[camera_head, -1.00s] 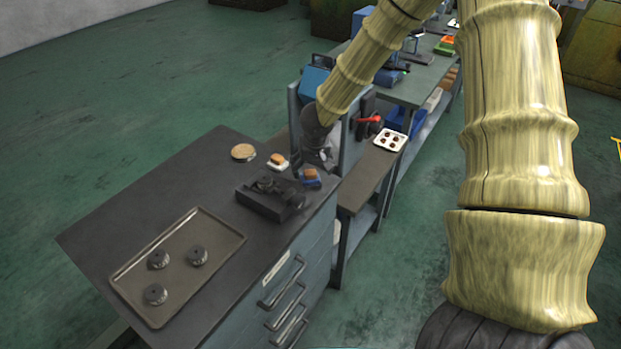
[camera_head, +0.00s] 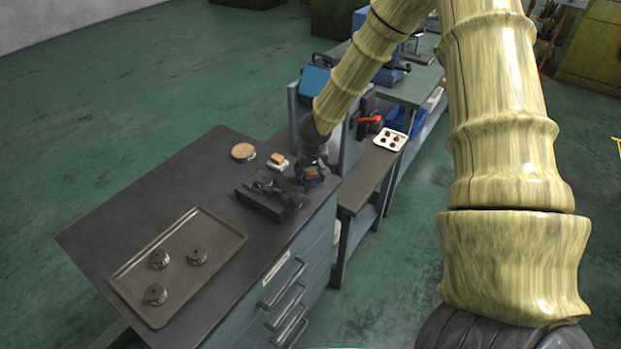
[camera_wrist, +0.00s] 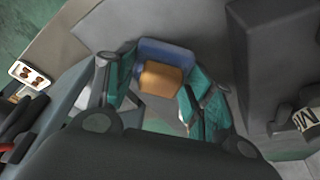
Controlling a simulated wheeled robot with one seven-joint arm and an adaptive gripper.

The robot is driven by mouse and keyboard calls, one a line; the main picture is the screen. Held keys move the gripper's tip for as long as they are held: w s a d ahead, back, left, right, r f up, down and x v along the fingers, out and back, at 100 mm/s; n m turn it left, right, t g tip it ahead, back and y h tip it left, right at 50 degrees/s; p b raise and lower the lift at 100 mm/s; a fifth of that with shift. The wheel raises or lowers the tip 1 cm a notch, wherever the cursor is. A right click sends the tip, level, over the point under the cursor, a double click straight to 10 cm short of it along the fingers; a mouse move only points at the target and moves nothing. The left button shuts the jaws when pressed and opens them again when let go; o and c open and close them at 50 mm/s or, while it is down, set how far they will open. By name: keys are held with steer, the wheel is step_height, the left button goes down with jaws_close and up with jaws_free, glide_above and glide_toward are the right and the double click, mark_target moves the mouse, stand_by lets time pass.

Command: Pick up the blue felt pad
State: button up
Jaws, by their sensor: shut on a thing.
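The blue felt pad (camera_wrist: 168,47) shows in the wrist view between the fingertips, with an orange-brown block (camera_wrist: 163,79) on it. In the head view the pad (camera_head: 314,182) is at the right end of the dark cabinet top, mostly covered by my gripper (camera_head: 312,172). My gripper (camera_wrist: 162,72) has its teal-padded fingers on either side of the pad and is shut on it. Whether the pad is clear of the surface, I cannot tell.
A dark fixture (camera_head: 268,198) stands close beside the gripper. A white pad with an orange block (camera_head: 278,161) and a round tan disc (camera_head: 243,152) lie behind. A tray (camera_head: 225,238) with dark round parts lies at the front left. A white tray (camera_head: 390,140) sits on the adjoining bench.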

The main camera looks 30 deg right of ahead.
mark_target(311, 172)
steer(key=shift+r, duration=0.1)
steer(key=shift+c, duration=0.3)
step_height(311, 172, up, 10)
steer(key=shift+f+p, duration=0.1)
steer(key=shift+p, duration=0.2)
steer(key=shift+o, duration=0.9)
steer(key=shift+c, duration=0.5)
